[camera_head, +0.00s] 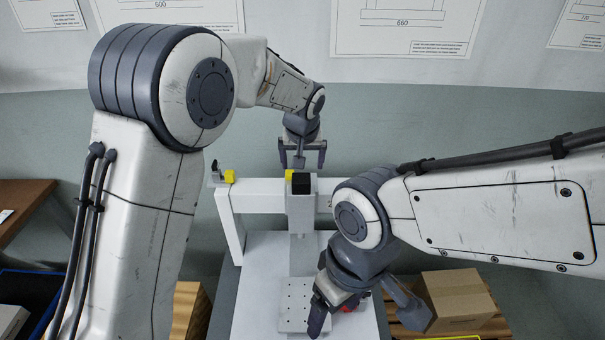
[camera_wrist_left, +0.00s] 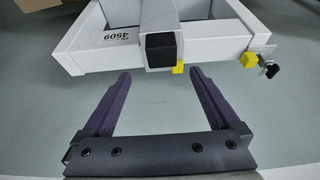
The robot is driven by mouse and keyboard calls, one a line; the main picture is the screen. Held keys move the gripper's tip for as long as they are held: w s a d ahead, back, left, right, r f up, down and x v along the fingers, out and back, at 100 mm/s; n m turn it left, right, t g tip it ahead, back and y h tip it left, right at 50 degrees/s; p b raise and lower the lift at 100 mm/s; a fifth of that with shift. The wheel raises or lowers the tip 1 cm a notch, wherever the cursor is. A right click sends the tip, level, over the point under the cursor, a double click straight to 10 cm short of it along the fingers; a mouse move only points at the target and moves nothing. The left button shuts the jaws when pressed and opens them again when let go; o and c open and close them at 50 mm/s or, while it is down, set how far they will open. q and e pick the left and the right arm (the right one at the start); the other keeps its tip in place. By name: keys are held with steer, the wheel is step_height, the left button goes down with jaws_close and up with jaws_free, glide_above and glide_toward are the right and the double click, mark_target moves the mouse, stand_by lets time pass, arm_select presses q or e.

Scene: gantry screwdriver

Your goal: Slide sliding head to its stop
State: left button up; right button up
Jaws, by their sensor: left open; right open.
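The sliding head (camera_head: 301,212), a pale block with a black top, sits on the white gantry beam (camera_head: 262,193). A yellow piece lies beside its top. A yellow stop (camera_head: 229,176) with a dark knob is at the beam's left end, apart from the head. In the left wrist view the head (camera_wrist_left: 160,20) is just beyond the fingertips, and the stop (camera_wrist_left: 249,60) is to its right. My left gripper (camera_head: 302,162) is open and empty behind the head. My right gripper (camera_head: 366,318) is open, low over the gantry base; its hold on anything is partly hidden.
The white gantry base (camera_head: 252,285) carries a drilled plate (camera_head: 293,312), with a red item (camera_head: 350,303) partly hidden by my right gripper. A cardboard box (camera_head: 455,298) stands on a pallet at right. A brown table (camera_head: 18,205) is at far left.

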mark_target(301, 178)
arm_select(q)
steer(key=p+x, duration=0.1)
steer(key=x, duration=0.8)
steer(key=shift+a+f, duration=0.15)
steer(key=shift+f, duration=0.1)
jaws_close()
